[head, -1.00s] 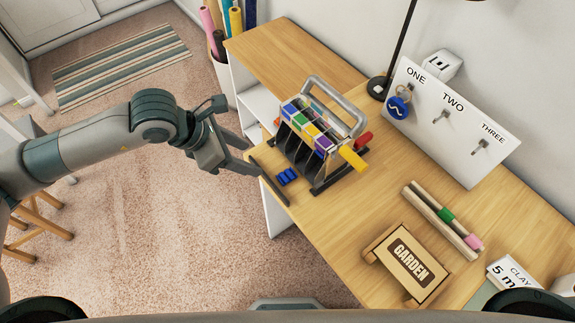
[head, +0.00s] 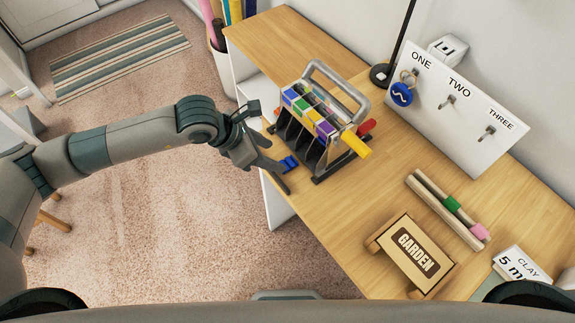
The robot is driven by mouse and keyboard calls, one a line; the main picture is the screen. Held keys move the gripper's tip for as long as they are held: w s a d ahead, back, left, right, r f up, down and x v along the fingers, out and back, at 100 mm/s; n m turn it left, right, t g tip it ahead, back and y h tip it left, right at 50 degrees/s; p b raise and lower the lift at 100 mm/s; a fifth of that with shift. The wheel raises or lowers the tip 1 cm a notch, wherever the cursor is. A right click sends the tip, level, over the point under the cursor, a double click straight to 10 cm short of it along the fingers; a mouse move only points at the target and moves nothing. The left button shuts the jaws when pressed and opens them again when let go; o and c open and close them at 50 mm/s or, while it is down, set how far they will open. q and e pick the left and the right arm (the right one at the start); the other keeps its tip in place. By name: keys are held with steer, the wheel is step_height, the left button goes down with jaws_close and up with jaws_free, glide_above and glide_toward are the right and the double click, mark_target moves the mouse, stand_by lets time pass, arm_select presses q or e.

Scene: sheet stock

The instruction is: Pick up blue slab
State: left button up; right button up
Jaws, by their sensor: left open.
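My left gripper (head: 277,156) is open and reaches in from the left over the desk edge. Its fingertips are right beside the slab and partly cover it. I cannot tell whether they touch it. The rack (head: 318,122) has a grey handle, dark dividers and a row of coloured labels. My right gripper is not in view.
Red and yellow handles (head: 354,143) stick out right of the rack. The desk's middle is clear.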

mark_target(286, 164)
arm_select(q)
steer(key=shift+x, duration=0.95)
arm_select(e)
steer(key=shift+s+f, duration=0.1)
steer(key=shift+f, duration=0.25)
arm_select(q)
steer(key=shift+d+f, duration=0.1)
steer(key=shift+f, duration=0.15)
steer(key=x, duration=0.1)
steer(key=b+x, duration=0.1)
steer(key=x, duration=0.1)
steer(key=shift+w+a+f+b, duration=0.1)
steer(key=shift+a+f+b, duration=0.05)
steer(key=shift+a+b, duration=0.15)
steer(key=shift+x, duration=0.85)
steer(key=shift+c, duration=0.9)
steer(key=c, duration=1.1)
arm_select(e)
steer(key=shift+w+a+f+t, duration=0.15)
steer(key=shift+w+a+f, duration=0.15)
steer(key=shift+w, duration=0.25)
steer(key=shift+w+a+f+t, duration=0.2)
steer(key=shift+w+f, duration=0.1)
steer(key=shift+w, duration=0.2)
